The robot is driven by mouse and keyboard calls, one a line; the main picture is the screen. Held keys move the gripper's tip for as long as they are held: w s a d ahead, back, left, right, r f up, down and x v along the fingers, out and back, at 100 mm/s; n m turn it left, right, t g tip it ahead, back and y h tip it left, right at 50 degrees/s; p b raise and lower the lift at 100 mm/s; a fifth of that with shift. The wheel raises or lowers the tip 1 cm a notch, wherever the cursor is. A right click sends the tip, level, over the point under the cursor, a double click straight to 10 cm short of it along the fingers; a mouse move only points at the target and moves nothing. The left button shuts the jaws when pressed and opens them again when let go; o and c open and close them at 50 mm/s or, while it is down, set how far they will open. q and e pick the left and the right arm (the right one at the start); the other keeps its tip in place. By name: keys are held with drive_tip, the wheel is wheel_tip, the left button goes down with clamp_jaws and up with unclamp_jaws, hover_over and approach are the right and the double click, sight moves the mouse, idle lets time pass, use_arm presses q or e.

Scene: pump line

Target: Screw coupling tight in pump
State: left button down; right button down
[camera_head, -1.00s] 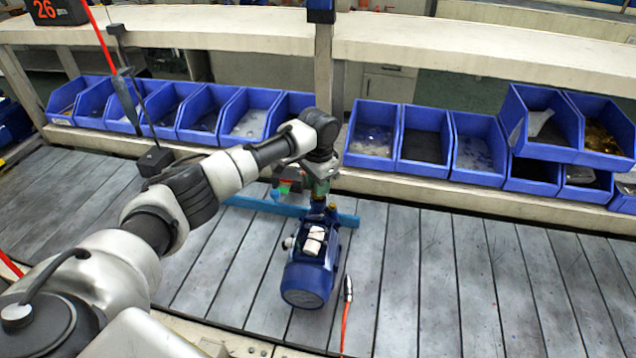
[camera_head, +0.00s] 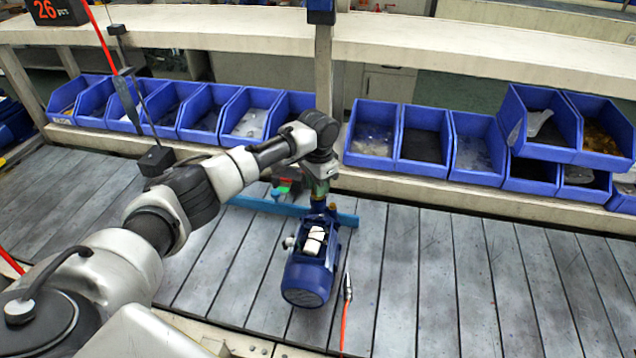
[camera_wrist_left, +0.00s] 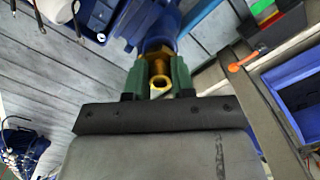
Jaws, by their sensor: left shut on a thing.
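The blue pump (camera_head: 310,265) stands on the slatted table in the middle of the head view, its motor end toward me. In the left wrist view the pump body (camera_wrist_left: 150,22) is at the top. My left gripper (camera_head: 319,190) is above the pump's far end. In the left wrist view its green fingers (camera_wrist_left: 160,78) are shut on the brass coupling (camera_wrist_left: 160,76), which is in line with the pump's blue port. Whether the thread is fully seated cannot be seen. My right gripper is not in view.
A blue bar (camera_head: 262,205) lies across the table behind the pump. A cable with a metal tip (camera_head: 347,290) lies to the pump's right. Rows of blue bins (camera_head: 375,135) line the back. The table on the right is clear.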

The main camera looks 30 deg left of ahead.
use_arm(q)
drive_tip(key=shift+p, duration=0.5)
drive_tip(key=shift+f, duration=0.2)
idle(0.6)
drive_tip(key=c, duration=0.9)
unclamp_jaws()
drive_tip(key=shift+o, duration=0.2)
drive_tip(key=shift+r, duration=0.1)
wheel_tip(320, 180, up, 6)
drive_tip(key=p, duration=0.6)
drive_tip(key=shift+p, duration=0.35)
